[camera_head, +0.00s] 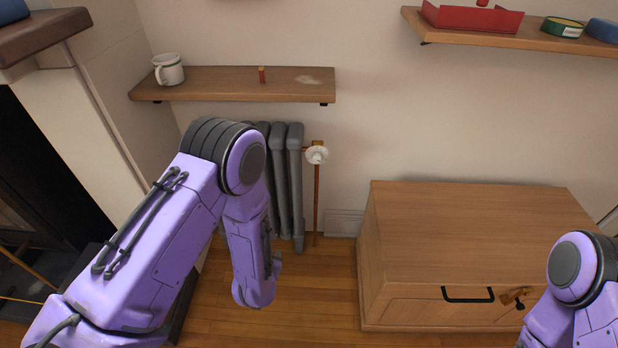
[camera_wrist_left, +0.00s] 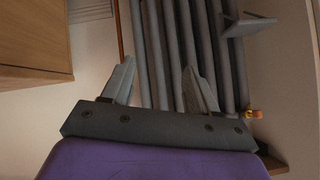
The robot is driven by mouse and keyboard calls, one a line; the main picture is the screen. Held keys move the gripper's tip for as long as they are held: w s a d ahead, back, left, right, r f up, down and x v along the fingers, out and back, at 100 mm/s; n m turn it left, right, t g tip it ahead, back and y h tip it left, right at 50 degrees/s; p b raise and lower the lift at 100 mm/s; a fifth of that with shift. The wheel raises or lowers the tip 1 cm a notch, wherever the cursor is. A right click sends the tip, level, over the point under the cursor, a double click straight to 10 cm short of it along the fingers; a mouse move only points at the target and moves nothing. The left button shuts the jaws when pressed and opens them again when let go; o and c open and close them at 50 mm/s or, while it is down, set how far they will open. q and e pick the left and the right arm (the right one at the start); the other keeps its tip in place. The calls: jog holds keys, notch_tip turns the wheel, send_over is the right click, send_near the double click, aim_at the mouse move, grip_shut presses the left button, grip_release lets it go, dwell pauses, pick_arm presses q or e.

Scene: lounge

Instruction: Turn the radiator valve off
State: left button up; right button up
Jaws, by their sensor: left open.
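The radiator valve (camera_head: 317,155) has a white round knob on top of a thin copper pipe, at the right end of the grey radiator (camera_head: 297,190) in the head view. My left arm covers much of the radiator there and hides its own gripper. In the left wrist view my left gripper (camera_wrist_left: 158,80) is open and empty, its fingers spread toward the radiator columns (camera_wrist_left: 173,50). The copper pipe (camera_wrist_left: 119,35) shows left of the fingers; I cannot make out the valve knob in this view. My right gripper is out of view; only part of that arm shows.
A wooden shelf (camera_head: 225,84) above the radiator holds a white mug (camera_head: 168,70) and a small red item (camera_head: 262,75). A wooden cabinet (camera_head: 470,225) stands right of the valve. A higher shelf (camera_head: 490,32) holds a red tray (camera_head: 470,17). Wall right of the valve is clear.

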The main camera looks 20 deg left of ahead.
pick_arm(q)
jog(key=w+d+r+m+t+b, duration=0.1)
jog(key=w+d+m+t+b, duration=0.2)
jog(key=w, duration=0.5)
jog(key=w+d+m+t+b, duration=0.1)
jog(key=w+t+b, duration=0.1)
jog(key=w+b, duration=0.35)
jog(key=m+t+y+b, duration=0.1)
jog(key=m+t+b, duration=0.1)
jog(key=m+t, duration=0.1)
send_near(318, 159)
jog(key=b+x, duration=0.1)
jog(key=x, duration=0.6)
jog(key=shift+w+a+f+b, duration=0.2)
jog(key=shift+w+b, duration=0.1)
jog(key=shift+b, duration=0.1)
jog(key=shift+w+a+r, duration=0.15)
jog(key=shift+w, duration=0.35)
jog(key=c, duration=1)
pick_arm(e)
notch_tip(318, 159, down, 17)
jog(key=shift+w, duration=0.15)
